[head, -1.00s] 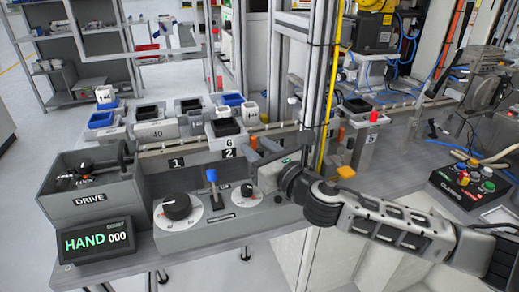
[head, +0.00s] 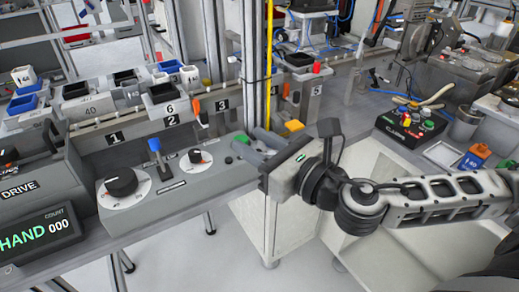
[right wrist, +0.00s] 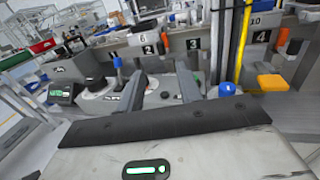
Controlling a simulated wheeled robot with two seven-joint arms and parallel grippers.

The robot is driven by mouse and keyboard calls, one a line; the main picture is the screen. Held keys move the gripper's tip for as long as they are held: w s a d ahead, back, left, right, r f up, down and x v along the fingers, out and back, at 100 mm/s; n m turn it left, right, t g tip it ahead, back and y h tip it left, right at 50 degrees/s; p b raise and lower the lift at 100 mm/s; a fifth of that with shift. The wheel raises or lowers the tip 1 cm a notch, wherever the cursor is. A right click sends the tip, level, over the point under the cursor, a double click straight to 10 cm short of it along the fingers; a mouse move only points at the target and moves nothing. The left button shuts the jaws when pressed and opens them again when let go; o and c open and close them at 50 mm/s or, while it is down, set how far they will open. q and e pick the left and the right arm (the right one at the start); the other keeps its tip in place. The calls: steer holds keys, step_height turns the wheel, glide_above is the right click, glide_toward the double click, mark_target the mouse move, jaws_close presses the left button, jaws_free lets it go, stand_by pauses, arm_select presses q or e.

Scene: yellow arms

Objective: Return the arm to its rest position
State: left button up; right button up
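My right arm comes in from the right of the head view. Its gripper (head: 257,146) is beside the right end of the grey control panel (head: 190,192), with two dark fingers spread apart and nothing between them. In the right wrist view the gripper (right wrist: 207,88) also shows its two fingers apart and empty, pointing toward the panel and the numbered stations. I cannot tell how high the fingers are above the surface behind them. My left arm and gripper are not in view.
The panel carries a black dial (head: 121,182), a blue-topped lever (head: 155,150) and a smaller knob (head: 196,158). A display (head: 40,232) reads HAND 000. A metal post with a yellow strip (head: 268,65) stands close behind the gripper. A button box (head: 410,122) sits at right.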

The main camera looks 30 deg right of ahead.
steer(key=shift+s+d, duration=0.1)
steer(key=shift+s, duration=0.25)
steer(key=f+m, duration=0.2)
steer(key=m, duration=0.1)
steer(key=a+f+m+g, duration=0.1)
steer(key=f+m, duration=0.2)
steer(key=a+f+m+g, duration=0.1)
steer(key=f+m, duration=0.2)
steer(key=shift+s+a+h, duration=0.1)
steer(key=shift+a+h, duration=0.15)
steer(key=shift+h, duration=0.05)
steer(key=s+a+f+m+g, duration=0.1)
steer(key=s+f+m, duration=0.2)
steer(key=f+m, duration=0.3)
steer(key=s+a+f+m+g, duration=0.1)
steer(key=f+m, duration=0.5)
steer(key=m, duration=0.6)
steer(key=s+a+f+m+g+h, duration=0.1)
steer(key=s+a+f+m+g, duration=0.1)
steer(key=s+f+m, duration=0.4)
steer(key=m, duration=0.4)
steer(key=shift+f+g, duration=0.3)
steer(key=shift+f, duration=0.1)
